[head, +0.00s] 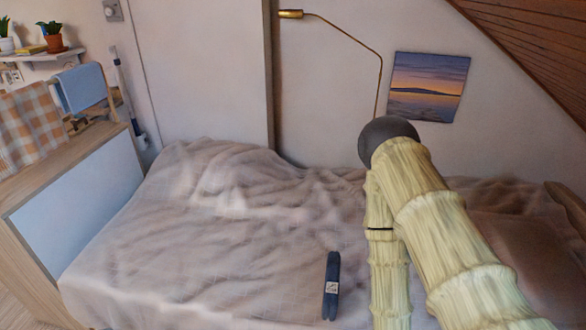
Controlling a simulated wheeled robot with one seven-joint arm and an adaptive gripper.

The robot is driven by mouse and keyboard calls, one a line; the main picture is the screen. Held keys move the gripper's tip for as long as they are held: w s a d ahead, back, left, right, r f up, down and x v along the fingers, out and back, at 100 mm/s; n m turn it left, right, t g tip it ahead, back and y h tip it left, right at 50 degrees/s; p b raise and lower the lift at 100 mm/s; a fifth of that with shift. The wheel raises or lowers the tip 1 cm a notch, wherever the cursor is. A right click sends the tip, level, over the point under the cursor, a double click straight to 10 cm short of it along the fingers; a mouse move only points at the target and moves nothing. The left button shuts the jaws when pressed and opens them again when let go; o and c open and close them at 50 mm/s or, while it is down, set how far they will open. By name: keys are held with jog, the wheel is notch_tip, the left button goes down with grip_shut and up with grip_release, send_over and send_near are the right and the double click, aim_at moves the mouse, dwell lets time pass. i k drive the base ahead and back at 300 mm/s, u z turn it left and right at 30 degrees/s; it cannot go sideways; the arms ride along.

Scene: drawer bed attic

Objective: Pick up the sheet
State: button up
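A crumpled pinkish-beige sheet or cover (200,240) is spread over the bed in the head view. It is heaped into a mound at the back left and lies flatter toward the front left. My arm, in pale yellow segments with a dark elbow, stands in front of the right part of the bed and hides some of the cover. Its forearm runs down out of the bottom of the picture. My gripper is not in view, so I cannot see whether it holds anything.
A slim dark object with a pale label (332,287) lies on the cover, left of my forearm. A brownish pillow or cushion (520,245) is at the right. A wooden cabinet (85,190) borders the bed's left side. A wall and a sloped ceiling close off the back.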

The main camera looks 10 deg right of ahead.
aim_at(331, 298)
jog(key=z, duration=2.1)
jog(key=k, duration=1.35)
jog(key=u, duration=2)
